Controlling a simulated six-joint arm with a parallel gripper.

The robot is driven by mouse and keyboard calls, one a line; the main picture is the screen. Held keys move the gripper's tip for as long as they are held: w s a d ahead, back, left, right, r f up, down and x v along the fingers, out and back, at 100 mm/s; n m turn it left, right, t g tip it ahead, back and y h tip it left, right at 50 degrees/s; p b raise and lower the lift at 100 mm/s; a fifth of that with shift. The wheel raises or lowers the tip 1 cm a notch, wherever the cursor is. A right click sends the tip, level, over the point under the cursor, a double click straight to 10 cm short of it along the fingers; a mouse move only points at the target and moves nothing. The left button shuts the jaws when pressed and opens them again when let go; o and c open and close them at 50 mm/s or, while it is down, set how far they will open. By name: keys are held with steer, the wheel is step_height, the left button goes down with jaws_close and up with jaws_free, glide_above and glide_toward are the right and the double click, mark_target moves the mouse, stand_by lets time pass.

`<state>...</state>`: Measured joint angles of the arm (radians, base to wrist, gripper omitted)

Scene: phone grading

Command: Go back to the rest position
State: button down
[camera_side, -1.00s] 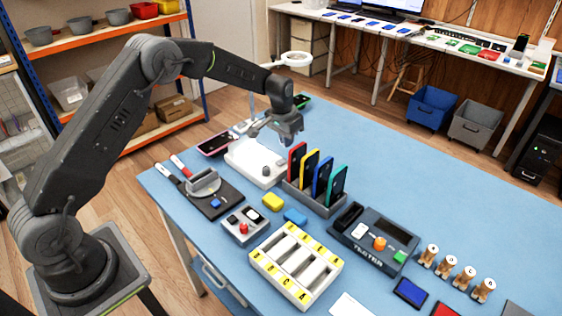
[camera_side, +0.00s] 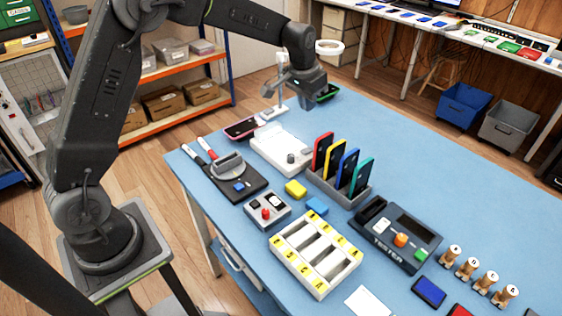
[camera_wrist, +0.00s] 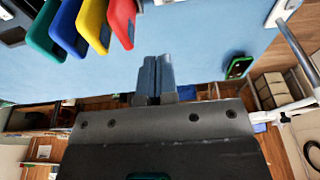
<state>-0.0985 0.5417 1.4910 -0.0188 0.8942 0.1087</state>
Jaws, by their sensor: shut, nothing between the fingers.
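Four phones, red (camera_side: 322,148), yellow (camera_side: 335,157), blue (camera_side: 347,168) and green (camera_side: 361,176), stand upright in a grey rack (camera_side: 338,188). They also show at the upper left of the wrist view, apart from my fingers.
A pink-edged phone (camera_side: 243,127) and a green-edged phone (camera_side: 327,93) lie near a ring lamp (camera_side: 329,47) on a stand. A tester (camera_side: 398,235), a lettered tray (camera_side: 315,255) and a button box (camera_side: 267,209) stand nearer.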

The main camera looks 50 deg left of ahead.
steer(key=s+d+r+t, duration=0.1)
steer(key=s+d+r, duration=0.1)
steer(key=s+r, duration=0.5)
steer(key=s+d+r+t, duration=0.1)
steer(key=s+r, duration=0.3)
steer(key=s, duration=0.5)
steer(key=s+d+f+t, duration=0.1)
steer(key=s+d, duration=0.1)
steer(key=s, duration=1.4)
steer(key=shift+s+f, duration=0.15)
steer(key=shift+s, duration=0.1)
steer(key=c, duration=1.8)
jaws_free()
